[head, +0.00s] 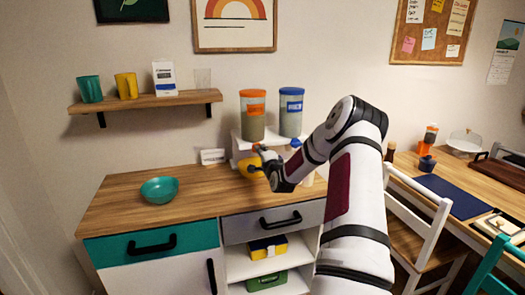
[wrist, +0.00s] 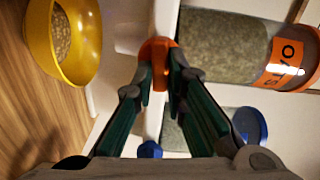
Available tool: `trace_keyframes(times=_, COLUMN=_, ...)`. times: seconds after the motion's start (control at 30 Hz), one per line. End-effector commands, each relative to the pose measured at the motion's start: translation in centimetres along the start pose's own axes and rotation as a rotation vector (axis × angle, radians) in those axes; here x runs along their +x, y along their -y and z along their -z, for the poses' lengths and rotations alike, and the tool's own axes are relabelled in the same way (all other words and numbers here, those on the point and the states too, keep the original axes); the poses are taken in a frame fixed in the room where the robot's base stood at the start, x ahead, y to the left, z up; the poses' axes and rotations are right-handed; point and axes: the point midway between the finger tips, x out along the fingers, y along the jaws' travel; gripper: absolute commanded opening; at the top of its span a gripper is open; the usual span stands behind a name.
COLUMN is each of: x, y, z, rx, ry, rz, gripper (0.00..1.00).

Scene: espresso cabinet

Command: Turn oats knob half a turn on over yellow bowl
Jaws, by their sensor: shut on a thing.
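The oats dispenser (head: 252,122) is a clear canister with an orange lid and orange label, standing on a white stand. Its label reads OATS in the wrist view (wrist: 285,60). My gripper (wrist: 160,72) is shut on the orange oats knob (wrist: 157,47), one finger on each side; the fingertips hide part of it. In the head view my gripper (head: 262,156) is in front of the stand and the knob is mostly hidden. The yellow bowl (head: 247,168) sits below the oats dispenser, partly behind my gripper. In the wrist view the bowl (wrist: 92,35) has speckled grain in it.
A blue-lidded dispenser (head: 291,115) stands right of the oats; its blue knob (wrist: 150,150) is close to my fingers. A teal bowl (head: 159,190) sits on the counter (head: 112,205) at left, with clear room around it. A small white card (head: 213,156) stands behind.

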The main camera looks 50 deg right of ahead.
Motion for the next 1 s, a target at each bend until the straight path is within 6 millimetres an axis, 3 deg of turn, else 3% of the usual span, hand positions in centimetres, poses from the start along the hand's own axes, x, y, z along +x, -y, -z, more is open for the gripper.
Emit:
trace_keyframes(times=0.77, x=-0.03, y=-0.19, z=0.07, rx=0.1, ry=-0.001, rz=-0.002, gripper=0.0)
trace_keyframes(times=0.8, x=-0.03, y=-0.19, z=0.07, rx=0.1, ry=-0.001, rz=-0.002, gripper=0.19)
trace_keyframes(times=0.87, x=-0.03, y=-0.18, z=0.06, rx=0.1, ry=-0.001, rz=-0.002, gripper=0.33)
trace_keyframes(times=1.0, x=-0.02, y=-0.14, z=0.04, rx=0.1, ry=-0.001, rz=-0.001, gripper=0.33)
